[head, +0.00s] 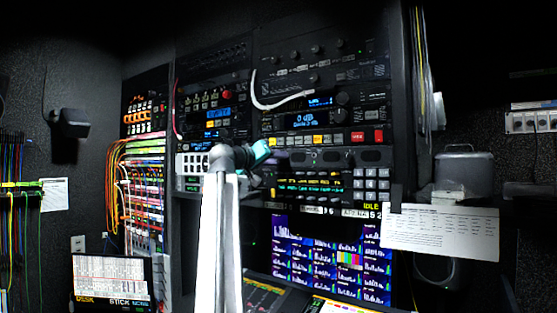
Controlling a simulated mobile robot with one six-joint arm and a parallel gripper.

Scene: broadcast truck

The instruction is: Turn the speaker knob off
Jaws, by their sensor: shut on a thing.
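My gripper (262,151) shows as a small teal and dark shape at the end of my white arm, in the middle of the head view. It is up against the front of the equipment rack (400,75), at the left end of a row of coloured buttons. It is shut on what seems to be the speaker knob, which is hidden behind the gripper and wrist. The knob's pointer and setting cannot be seen.
A row of buttons (318,139) and a blue display (306,121) lie just right of the gripper. A white cable (282,104) hangs above it. Screens (330,252) sit below. Bundled coloured cables (115,185) run at the left. A paper sheet (440,231) hangs at the right.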

